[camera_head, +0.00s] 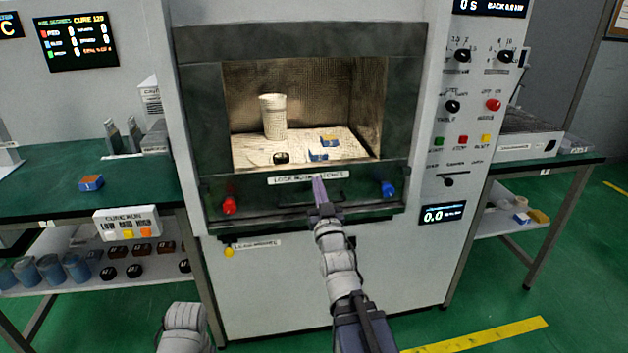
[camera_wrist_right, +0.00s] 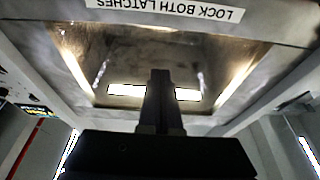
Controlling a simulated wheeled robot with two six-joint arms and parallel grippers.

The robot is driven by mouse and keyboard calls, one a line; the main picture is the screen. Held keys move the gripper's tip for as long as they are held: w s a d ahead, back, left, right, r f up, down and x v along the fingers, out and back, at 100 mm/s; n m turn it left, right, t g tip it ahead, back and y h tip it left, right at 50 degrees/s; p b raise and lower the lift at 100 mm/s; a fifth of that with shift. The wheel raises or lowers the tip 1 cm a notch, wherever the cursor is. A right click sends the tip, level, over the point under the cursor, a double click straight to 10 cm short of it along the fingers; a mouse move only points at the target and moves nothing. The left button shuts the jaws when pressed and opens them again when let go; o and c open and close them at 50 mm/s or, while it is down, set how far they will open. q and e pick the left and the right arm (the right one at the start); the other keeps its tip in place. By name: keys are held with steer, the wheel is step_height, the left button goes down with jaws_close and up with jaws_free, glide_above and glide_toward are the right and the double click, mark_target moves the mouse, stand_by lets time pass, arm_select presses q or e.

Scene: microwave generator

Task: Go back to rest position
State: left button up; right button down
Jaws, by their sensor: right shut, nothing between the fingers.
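The open chamber (camera_head: 310,85) holds a pale cylinder (camera_head: 273,117), a dark ring-like piece (camera_head: 282,157) and two small blue and orange blocks (camera_head: 318,155) (camera_head: 329,140).
A red latch (camera_head: 229,205) and a blue latch (camera_head: 388,189) flank the front below the opening. A green bench (camera_head: 40,190) with a blue-orange block (camera_head: 91,183) stands left. A control panel (camera_head: 465,110) and another table (camera_head: 545,165) are right. Open floor lies at the lower right.

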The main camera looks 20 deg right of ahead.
steer(key=s+a+f+n+g+y+p, duration=0.15)
steer(key=a+f+g+y+p, duration=0.3)
steer(key=a, duration=0.45)
steer(key=a+f+n+g+y+p, duration=0.1)
steer(key=a+f+n+g+p, duration=0.1)
steer(key=a+f+g+p, duration=0.35)
steer(key=s+a+r+n+g+h+p, duration=0.1)
steer(key=s+a+g+p, duration=0.4)
steer(key=s, duration=0.5)
steer(key=s+a+r+n+g+p, duration=0.1)
steer(key=s+a+n+g+p, duration=0.1)
steer(key=s+a+g+p, duration=0.4)
steer(key=s, duration=0.4)
steer(key=shift+s+a+r+h+p, duration=0.2)
steer(key=shift+h+p, duration=0.1)
steer(key=shift+h, duration=0.05)
